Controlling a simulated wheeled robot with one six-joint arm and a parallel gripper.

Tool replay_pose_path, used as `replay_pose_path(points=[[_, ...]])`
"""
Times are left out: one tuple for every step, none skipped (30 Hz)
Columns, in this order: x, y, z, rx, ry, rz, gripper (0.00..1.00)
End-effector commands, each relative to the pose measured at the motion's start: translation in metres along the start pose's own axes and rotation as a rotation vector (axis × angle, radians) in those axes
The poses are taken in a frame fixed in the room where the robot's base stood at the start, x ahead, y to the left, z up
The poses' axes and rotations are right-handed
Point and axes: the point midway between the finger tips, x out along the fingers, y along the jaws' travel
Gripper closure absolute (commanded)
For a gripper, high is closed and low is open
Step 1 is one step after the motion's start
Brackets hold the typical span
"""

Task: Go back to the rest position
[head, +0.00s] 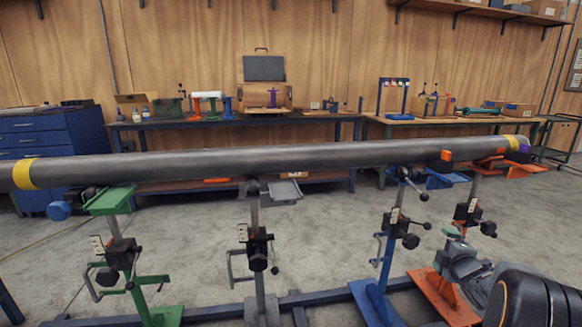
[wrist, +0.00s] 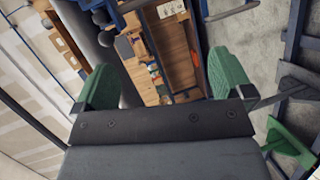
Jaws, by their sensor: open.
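My gripper (wrist: 163,78) shows in the wrist view with its two green fingers spread wide and nothing between them. In the head view my arm comes in at the lower right, in front of the orange stand, and its jaws are not clear there. The long grey pipe (head: 300,158) lies nearly level across the head view, with a yellow band near each end. It rests on several stands, above and apart from my arm in the picture.
The stands are a green one (head: 108,202), a grey one (head: 258,245), a blue one (head: 385,255) and an orange one (head: 440,290), near a dark floor rail. A blue drawer cabinet (head: 45,140) and workbenches (head: 240,122) stand behind. Bare concrete floor (head: 335,215) shows between the stands.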

Motion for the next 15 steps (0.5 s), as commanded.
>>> replay_pose_path(points=[[-0.014,0.042,-0.02,0.059,-0.032,-0.022,0.02],[-0.021,0.056,-0.029,0.108,-0.061,-0.044,0.02],[-0.033,0.073,-0.042,0.181,-0.101,-0.075,0.02],[-0.043,0.085,-0.052,0.239,-0.132,-0.099,0.02],[-0.053,0.095,-0.063,0.296,-0.162,-0.125,0.02],[-0.068,0.107,-0.076,0.374,-0.201,-0.162,0.02],[-0.08,0.115,-0.086,0.433,-0.231,-0.19,0.02],[-0.092,0.123,-0.097,0.49,-0.259,-0.219,0.02],[-0.109,0.131,-0.111,0.566,-0.295,-0.262,0.02],[-0.123,0.137,-0.121,0.621,-0.325,-0.292,0.02],[-0.137,0.142,-0.131,0.673,-0.354,-0.323,0.02],[-0.156,0.147,-0.144,0.746,-0.389,-0.368,0.02],[-0.17,0.151,-0.154,0.797,-0.416,-0.402,0.02],[-0.184,0.153,-0.164,0.846,-0.441,-0.438,0.02],[-0.203,0.156,-0.176,0.907,-0.475,-0.484,0.02]])
